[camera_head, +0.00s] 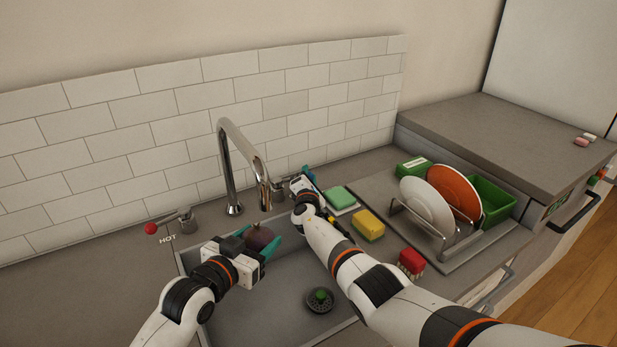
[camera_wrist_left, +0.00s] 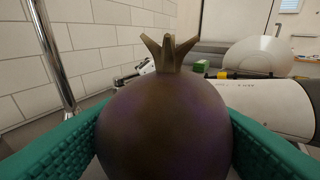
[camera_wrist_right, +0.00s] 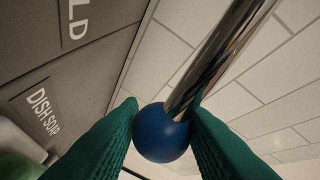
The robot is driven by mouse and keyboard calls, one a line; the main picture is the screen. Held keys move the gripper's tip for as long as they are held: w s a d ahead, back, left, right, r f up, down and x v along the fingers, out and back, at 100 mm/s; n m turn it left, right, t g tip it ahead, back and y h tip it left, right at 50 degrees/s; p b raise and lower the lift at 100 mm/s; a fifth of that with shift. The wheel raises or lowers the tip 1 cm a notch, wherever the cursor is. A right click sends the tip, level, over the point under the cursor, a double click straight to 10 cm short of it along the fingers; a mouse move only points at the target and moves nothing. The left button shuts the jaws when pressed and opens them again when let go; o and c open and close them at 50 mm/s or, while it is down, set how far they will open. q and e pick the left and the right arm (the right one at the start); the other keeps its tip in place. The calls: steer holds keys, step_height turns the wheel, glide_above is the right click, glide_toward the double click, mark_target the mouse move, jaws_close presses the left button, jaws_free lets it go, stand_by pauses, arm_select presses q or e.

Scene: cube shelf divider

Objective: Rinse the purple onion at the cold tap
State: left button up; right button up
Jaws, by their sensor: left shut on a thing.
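The purple onion (camera_head: 262,238) is dark and round, held over the sink (camera_head: 283,307) below the faucet (camera_head: 232,165). My left gripper (camera_head: 262,244) is shut on it; in the left wrist view the onion (camera_wrist_left: 165,130) sits between both teal fingers, its stem end up. The faucet's spout is close above it; I cannot tell if it is exactly under. No water stream shows. My right gripper (camera_head: 303,174) is at the cold tap. In the right wrist view the tap's blue knob (camera_wrist_right: 162,134) on its metal lever lies between the fingers; firm contact is unclear.
The hot tap (camera_head: 178,220) with a red knob stands left of the faucet. A dish rack (camera_head: 447,243) with plates stands beyond. A drain strainer (camera_head: 320,300) is in the sink.

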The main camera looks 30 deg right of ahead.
jaws_close()
steer(key=shift+s+a+m+g+h, duration=0.25)
steer(key=shift+s+m+g+h, duration=0.25)
steer(key=shift+m+g+h, duration=0.3)
steer(key=shift+s+a+m+g+h, duration=0.25)
steer(key=shift+s+m+g+h, duration=0.3)
steer(key=shift+h, duration=0.35)
steer(key=o, duration=0.5)
jaws_free()
steer(key=shift+v, duration=0.95)
steer(key=v, duration=1)
